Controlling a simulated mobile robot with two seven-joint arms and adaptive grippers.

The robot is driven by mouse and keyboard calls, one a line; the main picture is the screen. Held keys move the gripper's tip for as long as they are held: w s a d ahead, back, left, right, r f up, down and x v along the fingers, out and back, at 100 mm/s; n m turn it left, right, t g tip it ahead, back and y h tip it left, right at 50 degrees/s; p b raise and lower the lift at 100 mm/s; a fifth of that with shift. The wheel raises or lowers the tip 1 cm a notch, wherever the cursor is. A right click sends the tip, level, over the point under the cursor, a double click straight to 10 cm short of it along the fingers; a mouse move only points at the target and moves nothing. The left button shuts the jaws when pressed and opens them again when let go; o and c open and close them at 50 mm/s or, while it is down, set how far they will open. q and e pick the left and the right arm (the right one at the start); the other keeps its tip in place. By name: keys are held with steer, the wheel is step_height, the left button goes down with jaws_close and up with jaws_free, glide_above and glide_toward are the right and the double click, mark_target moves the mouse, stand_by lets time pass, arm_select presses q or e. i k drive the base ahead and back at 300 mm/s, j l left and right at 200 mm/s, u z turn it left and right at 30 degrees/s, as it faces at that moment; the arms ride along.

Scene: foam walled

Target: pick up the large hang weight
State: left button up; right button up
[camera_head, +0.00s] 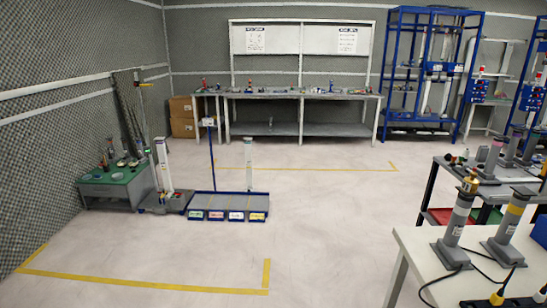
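I cannot make out a large hang weight for certain in the head view. Small items (121,160) stand on the green-topped table (98,188) at the left, too small to identify. More small items lie along the back workbench (262,95), also too small to tell apart. Two grey upright cylinders on square bases, one nearer the left (456,222) and one further right (511,228), stand on the white table (412,240) at the right. Neither of my grippers is in view.
A blue platform (228,199) with labelled bins and a pole stands left of centre, beside a white column (163,165) on a base. Blue frames (391,75) stand at the back right. The middle floor (330,215) is clear, with yellow lines.

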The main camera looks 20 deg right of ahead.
mark_target(470, 186)
steer(key=i+z, duration=0.45)
steer(key=i, duration=0.85)
steer(key=i+j, duration=0.1)
steer(key=i, duration=1.15)
steer(key=z, duration=1.5)
steer(key=j, duration=0.1)
